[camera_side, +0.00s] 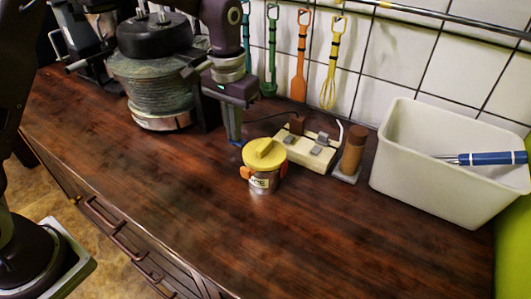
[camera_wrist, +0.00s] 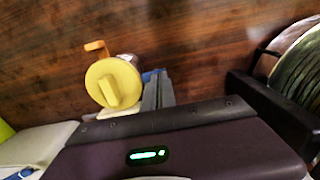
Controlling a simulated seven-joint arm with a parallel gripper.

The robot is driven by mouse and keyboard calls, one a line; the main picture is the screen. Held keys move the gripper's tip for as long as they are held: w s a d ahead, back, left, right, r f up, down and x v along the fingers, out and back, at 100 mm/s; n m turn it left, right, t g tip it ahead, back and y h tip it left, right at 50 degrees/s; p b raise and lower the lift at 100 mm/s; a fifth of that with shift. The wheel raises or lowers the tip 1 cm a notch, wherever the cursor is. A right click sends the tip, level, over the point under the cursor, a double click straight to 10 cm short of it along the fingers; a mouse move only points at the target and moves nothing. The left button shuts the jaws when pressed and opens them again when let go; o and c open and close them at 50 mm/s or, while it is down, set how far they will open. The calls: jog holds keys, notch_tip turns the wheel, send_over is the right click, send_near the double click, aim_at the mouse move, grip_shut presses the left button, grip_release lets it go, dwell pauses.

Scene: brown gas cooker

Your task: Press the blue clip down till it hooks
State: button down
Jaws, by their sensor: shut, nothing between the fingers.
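A small metal jar (camera_side: 262,184) with a yellow lid (camera_side: 264,153) stands upright on the brown wooden counter. The lid also shows in the wrist view (camera_wrist: 104,72). Orange clips show on its sides; one orange clip (camera_wrist: 97,46) sticks outward in the wrist view. The blue clip (camera_side: 237,143) shows as a small blue bit behind the lid, and beside my fingertips in the wrist view (camera_wrist: 148,76). My gripper (camera_side: 235,138) is shut and empty, pointing down behind the jar, close to the blue clip. I cannot tell whether they touch.
A cream block with grey switches (camera_side: 306,152) and a brown cylinder on a grey base (camera_side: 353,150) stand right of the jar. A white bin (camera_side: 420,180) holds a blue-handled tool. Utensils hang on the tiled wall. The counter in front is clear.

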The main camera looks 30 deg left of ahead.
jog(key=shift+f, duration=2.15)
jog(key=shift+a, duration=0.15)
jog(key=shift+a, duration=0.8)
notch_tip(320, 180, up, 9)
